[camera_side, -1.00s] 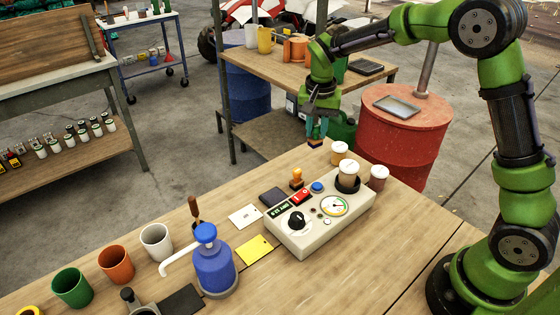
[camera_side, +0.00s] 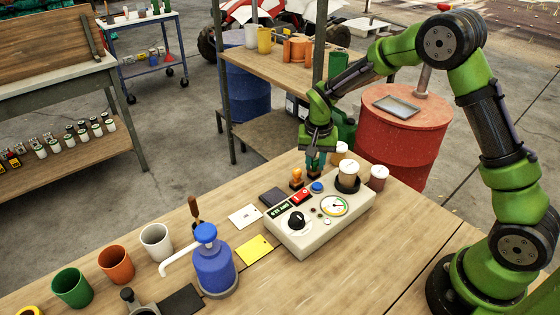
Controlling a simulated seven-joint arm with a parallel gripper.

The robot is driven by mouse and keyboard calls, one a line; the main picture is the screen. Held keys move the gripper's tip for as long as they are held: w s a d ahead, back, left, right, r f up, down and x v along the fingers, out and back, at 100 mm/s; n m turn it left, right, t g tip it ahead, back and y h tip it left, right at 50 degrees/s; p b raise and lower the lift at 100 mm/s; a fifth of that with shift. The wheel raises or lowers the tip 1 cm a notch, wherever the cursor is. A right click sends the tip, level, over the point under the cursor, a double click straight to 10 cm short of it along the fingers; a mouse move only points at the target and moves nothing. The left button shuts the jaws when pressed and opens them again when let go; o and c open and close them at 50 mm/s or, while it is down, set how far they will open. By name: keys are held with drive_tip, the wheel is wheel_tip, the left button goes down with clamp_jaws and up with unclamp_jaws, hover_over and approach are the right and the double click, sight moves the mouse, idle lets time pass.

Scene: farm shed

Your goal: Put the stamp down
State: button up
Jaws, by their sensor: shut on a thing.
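My gripper (camera_side: 314,160) is shut on a small stamp (camera_side: 312,175), mostly hidden between the teal fingertips, with only a little orange-brown showing. It is low over the far edge of the wooden bench, behind the grey control box. Whether the stamp touches the bench I cannot tell. A second stamp-like piece (camera_side: 297,178) with an orange handle stands upright just left of my gripper. A dark flat pad (camera_side: 272,197) lies left of that piece, and a white card (camera_side: 245,215) lies further left.
The control box (camera_side: 287,237) with knob, dial and buttons is close in front. White-lidded cups (camera_side: 379,178) stand around its right end. A blue pump bottle (camera_side: 214,268), yellow card (camera_side: 253,250) and coloured cups (camera_side: 116,263) occupy the left. The bench front (camera_side: 340,275) is clear.

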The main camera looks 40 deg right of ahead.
sight(314, 173)
drive_tip(key=shift+f, duration=0.15)
drive_tip(key=o, duration=0.8)
drive_tip(key=shift+o, duration=0.2)
wheel_tip(314, 173, up, 12)
drive_tip(key=s+a, duration=0.1)
drive_tip(key=s+a+r+n+t+y, duration=0.2)
drive_tip(key=s+r+t, duration=0.1)
drive_tip(key=s+r, duration=0.65)
drive_tip(key=s+a+n+t+y, duration=0.1)
drive_tip(key=s+a+n+t, duration=0.1)
drive_tip(key=s, duration=1)
drive_tip(key=shift+s+a+r+n+t, duration=0.25)
drive_tip(key=shift+a+n+t, duration=0.15)
drive_tip(key=shift+n+t, duration=0.15)
